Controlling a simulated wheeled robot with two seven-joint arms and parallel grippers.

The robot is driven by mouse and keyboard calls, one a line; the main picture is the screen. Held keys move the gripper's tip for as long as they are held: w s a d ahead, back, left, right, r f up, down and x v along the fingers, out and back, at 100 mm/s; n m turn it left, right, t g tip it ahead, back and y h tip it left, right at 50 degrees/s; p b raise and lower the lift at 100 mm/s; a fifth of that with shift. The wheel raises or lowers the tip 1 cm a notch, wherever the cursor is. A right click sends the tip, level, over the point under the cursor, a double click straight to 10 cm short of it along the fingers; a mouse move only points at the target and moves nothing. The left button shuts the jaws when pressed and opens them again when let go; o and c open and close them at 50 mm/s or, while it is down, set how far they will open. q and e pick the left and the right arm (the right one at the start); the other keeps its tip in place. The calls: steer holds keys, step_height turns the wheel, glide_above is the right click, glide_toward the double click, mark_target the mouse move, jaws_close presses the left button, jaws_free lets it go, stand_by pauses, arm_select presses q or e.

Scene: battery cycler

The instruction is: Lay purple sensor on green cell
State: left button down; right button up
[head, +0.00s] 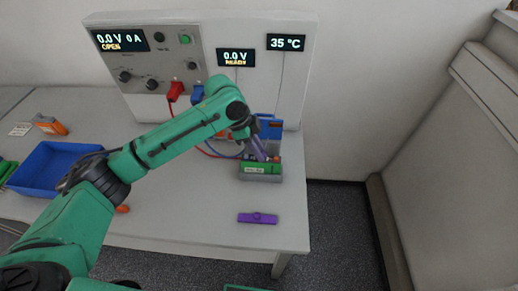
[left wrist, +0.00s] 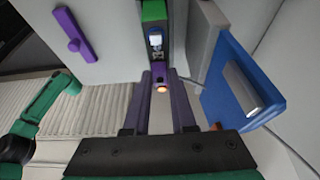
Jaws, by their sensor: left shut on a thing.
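The green cell (head: 258,168) sits in a grey holder (head: 262,177) near the table's right edge. It shows in part at the top of the left wrist view (left wrist: 153,11). My left gripper (head: 264,157) points down at the cell's far side. In the left wrist view its fingers (left wrist: 160,84) are shut on a small purple piece with a glowing orange spot (left wrist: 161,88), apparently the purple sensor. The fingers hide most of it, and I cannot tell whether it touches the cell. My right gripper is not in view.
A purple bar with a knob (head: 258,218) lies on the table in front of the holder. The cycler panel (head: 150,57) with red and blue leads is behind. A blue bin (head: 50,166) is at left.

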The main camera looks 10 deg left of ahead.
arm_select(q)
steer(key=shift+f, duration=0.2)
steer(key=c, duration=0.7)
jaws_free()
steer(key=shift+o, duration=0.2)
